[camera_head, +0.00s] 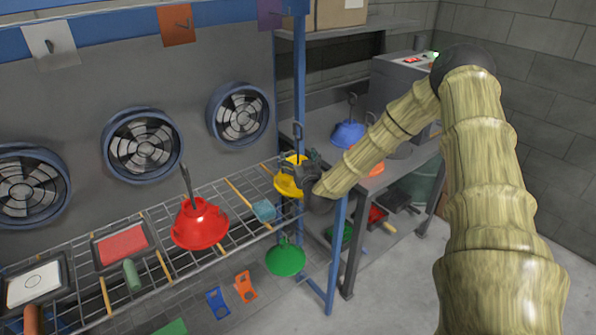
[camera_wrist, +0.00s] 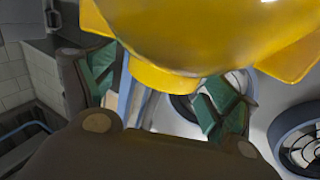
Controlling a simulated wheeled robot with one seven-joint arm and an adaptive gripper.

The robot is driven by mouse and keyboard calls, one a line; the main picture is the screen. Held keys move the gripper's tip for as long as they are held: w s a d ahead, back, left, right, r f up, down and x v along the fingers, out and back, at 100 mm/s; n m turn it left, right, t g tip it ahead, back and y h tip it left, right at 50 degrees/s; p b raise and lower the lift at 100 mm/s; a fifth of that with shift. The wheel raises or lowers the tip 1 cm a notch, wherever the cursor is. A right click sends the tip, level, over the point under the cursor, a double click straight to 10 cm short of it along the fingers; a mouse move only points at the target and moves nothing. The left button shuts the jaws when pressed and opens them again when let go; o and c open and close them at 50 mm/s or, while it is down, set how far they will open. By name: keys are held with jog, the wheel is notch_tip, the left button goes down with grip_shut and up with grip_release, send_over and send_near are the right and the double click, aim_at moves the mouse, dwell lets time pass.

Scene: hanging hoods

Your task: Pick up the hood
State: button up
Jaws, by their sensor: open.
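A yellow hood (camera_head: 287,184) hangs at the right end of the wire rack, by the blue post. My gripper (camera_head: 303,172) is right beside it and partly hides it. In the wrist view the yellow hood (camera_wrist: 205,35) fills the top, with its narrower rim low between the green finger pads of my open gripper (camera_wrist: 160,87). The pads stand apart on either side of it; I cannot tell whether they touch it. A red hood (camera_head: 200,224) with an upright handle sits on the rack, and a green hood (camera_head: 286,258) hangs lower. A blue hood (camera_head: 348,134) stands on the back table.
The wire rack (camera_head: 146,236) holds trays and small items. A blue post (camera_head: 300,85) stands close behind my gripper. A grey table (camera_head: 412,157) with an orange item (camera_head: 374,168) is to the right. Round fans (camera_head: 143,146) line the wall.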

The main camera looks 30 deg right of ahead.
aim_at(299, 161)
jog(key=shift+w, duration=0.35)
jog(key=shift+d, duration=0.1)
jog(key=shift+r, duration=0.1)
jog(key=c, duration=1.7)
jog(key=shift+r, duration=0.15)
jog(key=shift+c, duration=0.2)
jog(key=shift+r+b, duration=0.6)
jog(key=shift+r, duration=0.3)
jog(key=shift+s+r+b, duration=0.45)
jog(key=shift+r, duration=0.2)
jog(key=d+r+b+v, duration=0.1)
jog(key=b+v, duration=0.2)
jog(key=v, duration=1.2)
jog(key=shift+s+d+r, duration=0.2)
jog(key=shift+s+r, duration=0.05)
jog(key=shift+r, duration=0.1)
